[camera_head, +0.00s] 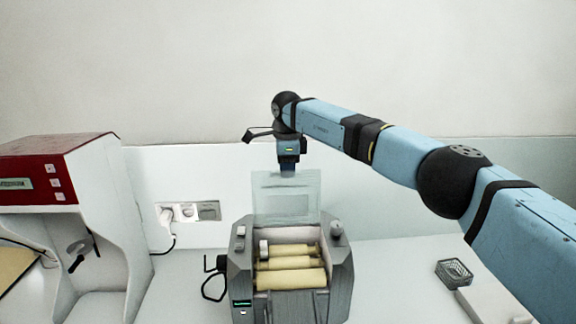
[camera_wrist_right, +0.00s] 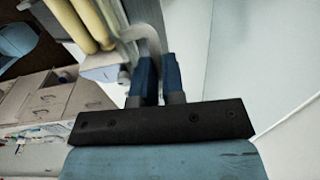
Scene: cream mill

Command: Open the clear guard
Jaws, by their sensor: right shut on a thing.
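The clear guard (camera_head: 287,197) stands upright at the back of the grey cream mill (camera_head: 238,262) in the head view, tilted up off the rollers. My right gripper (camera_head: 288,172) is at the guard's top edge, pointing down. In the right wrist view the blue fingers (camera_wrist_right: 150,80) are close together on the guard's edge. The mill's cream rollers (camera_head: 290,278) lie uncovered in front of the guard, and they also show in the right wrist view (camera_wrist_right: 85,22). My left gripper is out of view.
A red and white machine (camera_head: 60,180) stands at the left. Wall sockets (camera_head: 188,212) with a plugged cable are behind the counter. A small wire basket (camera_head: 454,272) and a white box (camera_head: 492,304) lie at the right. The counter between mill and basket is clear.

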